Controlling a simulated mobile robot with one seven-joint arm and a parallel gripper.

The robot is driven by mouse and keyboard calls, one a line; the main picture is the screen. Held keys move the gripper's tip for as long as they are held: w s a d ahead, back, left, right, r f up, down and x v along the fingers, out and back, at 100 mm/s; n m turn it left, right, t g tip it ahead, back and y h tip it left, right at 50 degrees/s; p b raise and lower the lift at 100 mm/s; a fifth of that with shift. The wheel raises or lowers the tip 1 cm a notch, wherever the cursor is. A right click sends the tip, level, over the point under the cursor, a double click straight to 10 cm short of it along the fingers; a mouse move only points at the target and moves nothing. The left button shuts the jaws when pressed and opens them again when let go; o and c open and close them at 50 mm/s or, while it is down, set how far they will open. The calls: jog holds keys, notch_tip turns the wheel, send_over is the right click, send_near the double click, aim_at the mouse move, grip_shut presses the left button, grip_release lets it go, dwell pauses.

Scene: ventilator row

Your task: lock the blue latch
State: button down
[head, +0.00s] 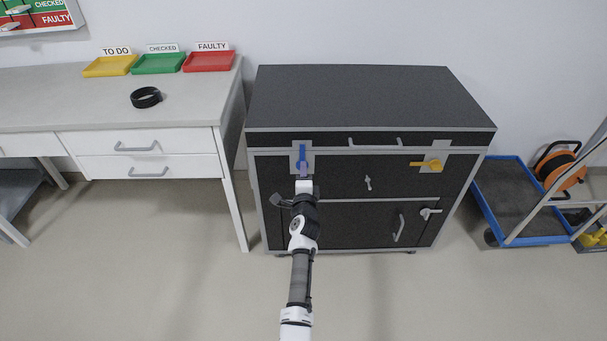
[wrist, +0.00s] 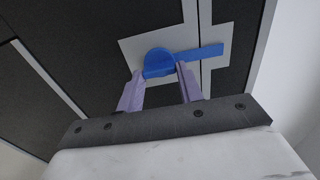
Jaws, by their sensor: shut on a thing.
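The blue latch (head: 302,150) is at the upper left of the black cabinet's front, on a pale plate. In the head view its lever points up. In the wrist view the blue latch (wrist: 158,58) shows a round hub, with its flat lever reaching right across the seam on the plate. My gripper (head: 303,172) is in front of the cabinet at the latch. In the wrist view my gripper (wrist: 162,73) has its two purple fingers on either side of the hub's lower part, shut on it. The fingertips partly hide the hub.
A yellow latch (head: 432,164) lies level at the cabinet's upper right. A small grey handle (head: 368,183) and a white latch (head: 429,213) are lower on the front. A white desk (head: 190,110) stands left, a blue-edged trolley (head: 513,200) right. The floor in front is clear.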

jog(key=shift+r, duration=0.1)
dwell(0.3)
jog(key=c, duration=0.9)
grip_release()
jog(key=s+p, duration=0.6)
jog(key=s, duration=0.7)
jog(key=shift+s+a, duration=0.1)
jog(key=shift+s, duration=0.3)
jog(key=shift+a, duration=0.1)
